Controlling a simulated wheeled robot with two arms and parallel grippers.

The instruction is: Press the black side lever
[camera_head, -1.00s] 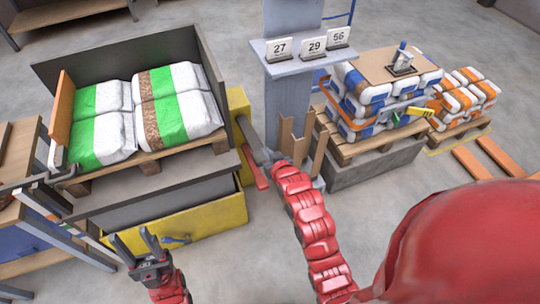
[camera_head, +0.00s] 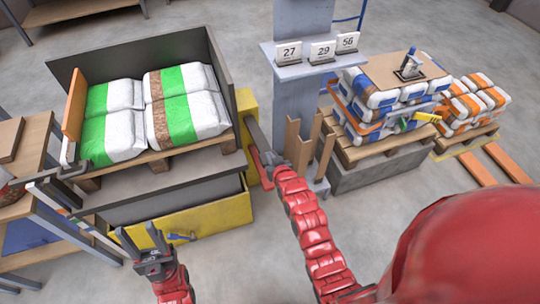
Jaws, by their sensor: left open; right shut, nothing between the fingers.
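A dark, narrow bar (camera_head: 257,135) slants down from the side of the yellow frame (camera_head: 246,102); it looks like the black side lever, but its lower end merges with my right gripper. My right gripper (camera_head: 268,157) is shut, at the end of the red arm, at or just beside the bar's lower end. Whether they touch cannot be told. A red strip (camera_head: 258,166) lies just below it. My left gripper (camera_head: 142,238) is open and empty in front of the yellow drawer-like box (camera_head: 205,217), near a small blue handle (camera_head: 181,237).
Green-and-white sacks (camera_head: 187,105) lie on a pallet inside grey walls. A grey column (camera_head: 303,105) with number cards stands close right of my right gripper, with wooden boards (camera_head: 300,145) at its foot. A table (camera_head: 30,215) is at left.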

